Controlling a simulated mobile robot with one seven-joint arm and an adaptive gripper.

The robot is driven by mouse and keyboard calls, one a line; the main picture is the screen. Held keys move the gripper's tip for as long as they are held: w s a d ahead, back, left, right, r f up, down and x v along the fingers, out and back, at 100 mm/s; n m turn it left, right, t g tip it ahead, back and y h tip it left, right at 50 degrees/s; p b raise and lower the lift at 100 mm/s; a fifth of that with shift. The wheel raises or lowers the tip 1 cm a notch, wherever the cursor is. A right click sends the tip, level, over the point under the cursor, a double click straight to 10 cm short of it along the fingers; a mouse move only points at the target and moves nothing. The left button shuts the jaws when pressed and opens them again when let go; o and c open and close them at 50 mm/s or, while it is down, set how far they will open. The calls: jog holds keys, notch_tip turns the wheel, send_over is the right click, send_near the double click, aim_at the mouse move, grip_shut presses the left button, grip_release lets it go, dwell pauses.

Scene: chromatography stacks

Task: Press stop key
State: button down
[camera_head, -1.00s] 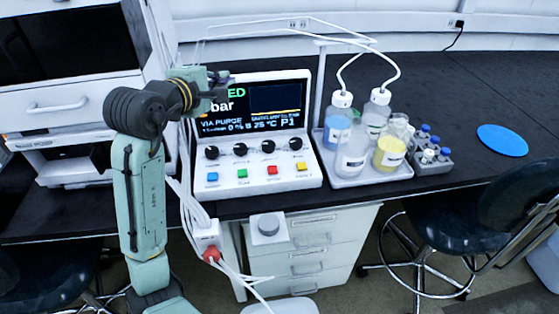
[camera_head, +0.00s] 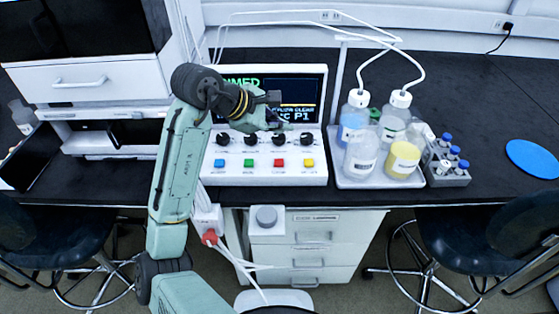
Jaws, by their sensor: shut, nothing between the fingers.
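The control panel (camera_head: 215,176) is a white box with a dark screen (camera_head: 300,88), a row of black knobs and a row of coloured keys. The keys are blue (camera_head: 219,163), green (camera_head: 249,163), red (camera_head: 280,163) and yellow (camera_head: 310,163) from left to right. Their labels are too small to read, so I cannot tell from print which is the stop key. My gripper (camera_head: 275,118) is shut and empty. It appears in front of the screen's middle, above the knobs and the red key in the picture, and hides part of the screen.
A white tray (camera_head: 345,183) right of the panel holds several bottles with tubes rising from two caps. A grey vial rack (camera_head: 448,176) and a blue disc (camera_head: 532,159) lie farther right. White drawers (camera_head: 330,255) are below, with dark chairs on both sides.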

jog(key=shift+f, duration=0.1)
jog(key=b, duration=0.7)
send_over(280, 164)
notch_tip(280, 164, down, 6)
jog(key=shift+f, duration=0.15)
jog(key=shift+f+b, duration=0.45)
jog(key=shift+f, duration=0.7)
jog(key=shift+f, duration=0.1)
jog(key=shift+f, duration=0.25)
jog(key=shift+f, duration=0.55)
dwell(0.7)
jog(key=shift+r, duration=0.1)
jog(key=shift+r+p, duration=0.9)
jog(key=shift+p, duration=0.5)
